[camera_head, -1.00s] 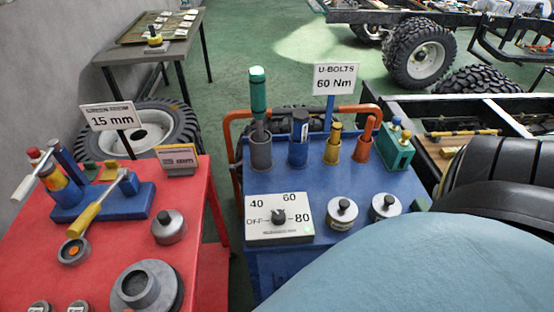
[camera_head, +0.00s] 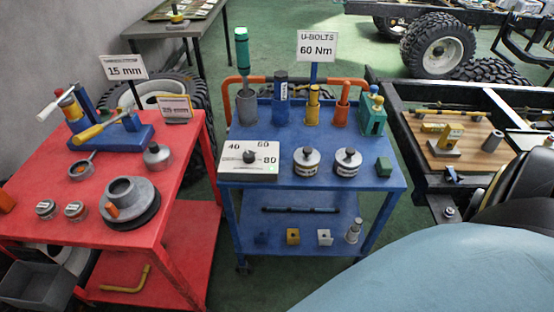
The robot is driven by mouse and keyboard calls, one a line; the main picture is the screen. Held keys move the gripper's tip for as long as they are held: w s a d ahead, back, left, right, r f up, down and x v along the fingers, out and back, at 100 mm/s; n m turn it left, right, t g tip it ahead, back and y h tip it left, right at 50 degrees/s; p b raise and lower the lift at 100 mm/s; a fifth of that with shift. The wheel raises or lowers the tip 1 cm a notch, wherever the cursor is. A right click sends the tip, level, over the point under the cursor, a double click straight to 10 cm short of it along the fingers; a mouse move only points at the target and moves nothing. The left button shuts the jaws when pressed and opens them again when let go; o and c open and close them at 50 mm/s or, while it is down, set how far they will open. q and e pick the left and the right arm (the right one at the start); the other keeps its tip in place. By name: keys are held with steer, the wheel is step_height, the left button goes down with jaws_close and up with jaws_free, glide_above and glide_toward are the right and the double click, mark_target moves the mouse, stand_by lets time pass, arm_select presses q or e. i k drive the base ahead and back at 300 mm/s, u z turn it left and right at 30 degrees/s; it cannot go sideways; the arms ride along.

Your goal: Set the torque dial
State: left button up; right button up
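The torque dial (camera_head: 249,156) is a small dark knob on a white panel (camera_head: 235,175) at the front left of the blue cart's top. The panel bears 40, 60 and 80 around the knob; which mark the knob points to is too small to tell. A sign (camera_head: 317,46) reading "U-BOLTS 60 Nm" stands behind the cart's tools. Neither gripper is in view.
Blue cart (camera_head: 383,179) holds upright tools in cups, two round silver weights (camera_head: 306,161) and a green block (camera_head: 384,166). A chassis frame (camera_head: 415,150) stands at right. A narrow floor gap separates the carts.

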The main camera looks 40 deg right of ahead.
mark_target(248, 156)
steer(key=u, duration=0.9)
steer(key=k, duration=0.15)
steer(key=z, duration=1.95)
steer(key=i, duration=0.8)
steer(key=u, duration=0.2)
